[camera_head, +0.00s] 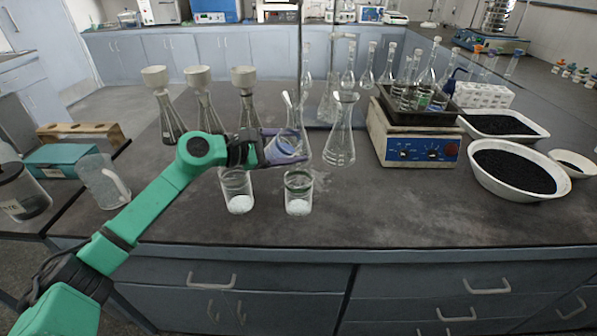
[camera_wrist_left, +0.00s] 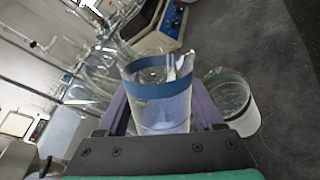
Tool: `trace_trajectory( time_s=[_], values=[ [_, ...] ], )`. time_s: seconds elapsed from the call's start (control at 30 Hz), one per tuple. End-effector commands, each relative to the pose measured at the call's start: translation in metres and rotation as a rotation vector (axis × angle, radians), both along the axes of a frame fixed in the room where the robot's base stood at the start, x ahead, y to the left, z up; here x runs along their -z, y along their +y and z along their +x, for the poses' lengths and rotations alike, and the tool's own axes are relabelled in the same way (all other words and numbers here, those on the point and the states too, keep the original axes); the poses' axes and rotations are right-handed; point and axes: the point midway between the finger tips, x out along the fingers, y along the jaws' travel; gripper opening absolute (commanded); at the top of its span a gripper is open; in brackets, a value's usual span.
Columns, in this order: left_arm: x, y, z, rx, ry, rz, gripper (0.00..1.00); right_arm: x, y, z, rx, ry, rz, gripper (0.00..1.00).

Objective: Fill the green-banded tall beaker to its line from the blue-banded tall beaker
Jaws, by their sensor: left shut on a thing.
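My left gripper (camera_head: 287,147) is shut on the blue-banded tall beaker (camera_wrist_left: 160,105), a clear spouted beaker with pale contents in its lower part. In the head view the gripper's fingers partly hide this beaker. It is held above the bench and looks tilted. The green-banded tall beaker (camera_head: 298,193) stands upright on the bench, just below the held beaker, with white material at its bottom. My right gripper is in neither view.
Another clear beaker (camera_head: 238,192) with white contents stands left of the green-banded one. Flasks with funnels (camera_head: 203,105) and a conical flask (camera_head: 341,130) stand close behind. A blue-fronted hotplate (camera_head: 418,140) is to the right. The bench front is clear.

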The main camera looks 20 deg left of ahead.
Motion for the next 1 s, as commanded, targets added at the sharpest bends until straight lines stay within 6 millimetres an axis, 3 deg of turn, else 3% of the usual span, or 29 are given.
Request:
trace_trajectory(
  time_s=[0.03,1.0],
  values=[
    [-0.0057,0.0001,-0.0001,0.000,-0.008,0.011,0.00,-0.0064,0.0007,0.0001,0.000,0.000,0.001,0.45],
    [-0.0050,-0.0006,-0.0003,-0.001,-0.034,0.063,0.00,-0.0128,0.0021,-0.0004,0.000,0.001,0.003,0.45]
  ],
)
